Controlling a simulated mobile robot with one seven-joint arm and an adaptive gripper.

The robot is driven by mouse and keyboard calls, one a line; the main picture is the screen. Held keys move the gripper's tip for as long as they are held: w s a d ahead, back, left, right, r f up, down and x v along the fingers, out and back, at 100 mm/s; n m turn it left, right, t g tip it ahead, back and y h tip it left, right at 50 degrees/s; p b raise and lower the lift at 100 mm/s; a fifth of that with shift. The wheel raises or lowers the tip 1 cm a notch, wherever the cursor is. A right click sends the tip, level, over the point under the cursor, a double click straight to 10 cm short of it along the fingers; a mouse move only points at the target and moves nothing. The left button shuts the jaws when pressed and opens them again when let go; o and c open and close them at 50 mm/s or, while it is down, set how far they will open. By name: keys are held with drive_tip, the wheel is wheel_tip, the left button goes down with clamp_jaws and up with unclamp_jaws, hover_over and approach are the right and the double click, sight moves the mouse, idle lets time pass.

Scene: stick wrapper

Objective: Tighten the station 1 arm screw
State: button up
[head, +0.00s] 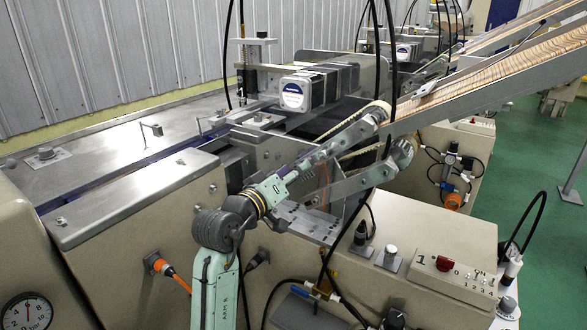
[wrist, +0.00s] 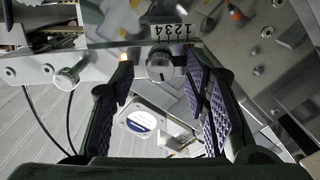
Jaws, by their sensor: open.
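A round metal screw head (wrist: 160,67) with a dark mark across its face shows in the wrist view, just below an upside-down printed number label (wrist: 172,31). I take it for the arm screw, but cannot confirm the station from this view. My gripper (wrist: 158,62) is open, with one dark green, purple-padded finger on each side of the screw head. A gap shows on the left side; I cannot tell whether the right finger touches it. In the head view I cannot make out my gripper's fingers or this screw with certainty.
A second metal knob (wrist: 68,77) stands left of my left finger. A motor with a round white label (head: 292,95) sits behind the slanted arms, and black cables hang around it. A control box with a red knob (head: 444,264) is at the right. Green floor (head: 545,150) is open beyond.

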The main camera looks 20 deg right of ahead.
drive_tip(key=shift+w+d, duration=0.15)
clamp_jaws()
idle(0.5)
